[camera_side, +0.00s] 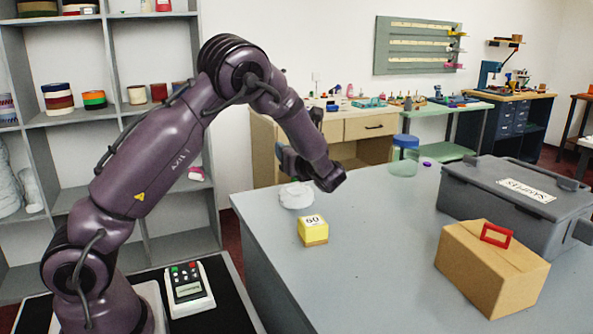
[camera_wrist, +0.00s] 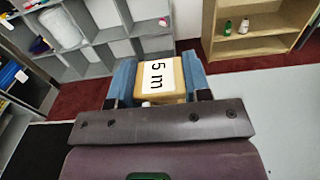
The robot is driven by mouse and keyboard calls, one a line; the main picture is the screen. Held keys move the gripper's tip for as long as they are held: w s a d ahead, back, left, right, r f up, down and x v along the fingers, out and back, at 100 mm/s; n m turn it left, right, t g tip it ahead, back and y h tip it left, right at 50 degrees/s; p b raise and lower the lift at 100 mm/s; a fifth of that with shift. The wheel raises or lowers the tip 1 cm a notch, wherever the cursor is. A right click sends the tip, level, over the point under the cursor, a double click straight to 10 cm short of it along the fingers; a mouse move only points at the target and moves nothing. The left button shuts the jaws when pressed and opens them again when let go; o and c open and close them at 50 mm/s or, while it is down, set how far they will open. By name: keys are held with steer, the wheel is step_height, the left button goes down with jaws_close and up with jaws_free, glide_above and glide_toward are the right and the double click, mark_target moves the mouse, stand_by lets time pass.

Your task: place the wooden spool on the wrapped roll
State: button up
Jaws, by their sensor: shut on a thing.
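My gripper (camera_wrist: 158,80) has its two blue fingers shut on a tan, wooden-looking piece with a white "5 m" label, which I take to be the wooden spool (camera_wrist: 176,82). In the side view my gripper (camera_side: 285,155) is raised above the far-left part of the grey counter, tipped sideways, and the held piece cannot be made out there. A low, whitish, rounded thing, apparently the wrapped roll (camera_side: 296,196), sits on the counter below my gripper, clearly apart from it. It is not seen in the wrist view.
A yellow block marked "50" (camera_side: 313,231) stands in front of the whitish thing. A cardboard box (camera_side: 485,275) with a red frame on it and a grey lidded bin (camera_side: 525,205) fill the right. A blue-lidded jar (camera_side: 404,160) stands farther back. The middle counter is clear.

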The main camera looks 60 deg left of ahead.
steer(key=w+f, duration=0.1)
steer(key=w+a+f, duration=0.1)
steer(key=shift+a+f, duration=0.1)
steer(key=shift+f, duration=1.75)
steer(key=shift+f, duration=0.15)
steer(key=o, duration=0.9)
